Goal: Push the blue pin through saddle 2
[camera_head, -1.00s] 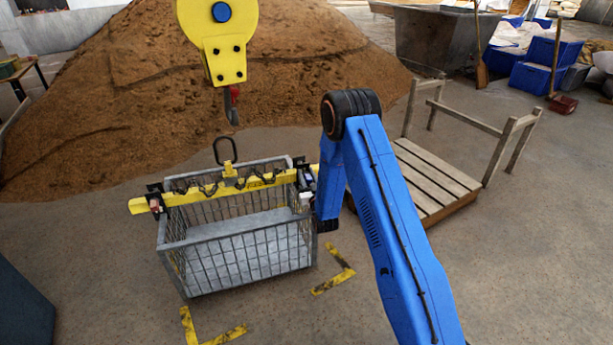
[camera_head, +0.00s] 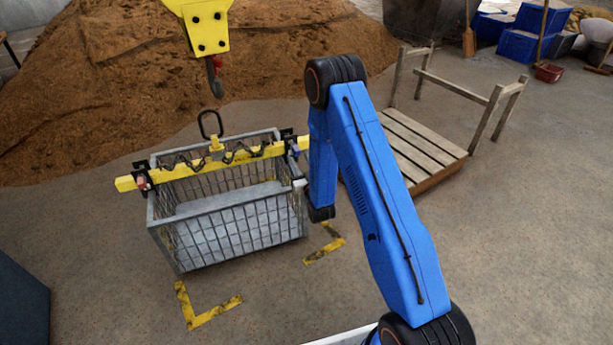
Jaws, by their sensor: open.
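A yellow lifting beam (camera_head: 222,161) lies across the top of a grey wire basket (camera_head: 228,203). A black bracket with a red-tipped pin (camera_head: 141,182) is at the beam's left end. A second black bracket, seemingly saddle 2 (camera_head: 287,136), is at its right end. A small dark bluish piece (camera_head: 296,151) beside it may be the blue pin; it is too small to tell how far through it sits. My blue arm stands just right of that end.
A yellow crane block (camera_head: 207,28) with a hook (camera_head: 214,78) hangs above and behind the basket. A wooden pallet frame (camera_head: 425,150) stands to the right behind my arm. Yellow-black floor marks (camera_head: 208,312) lie before the basket. A brown grain heap (camera_head: 120,85) fills the back.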

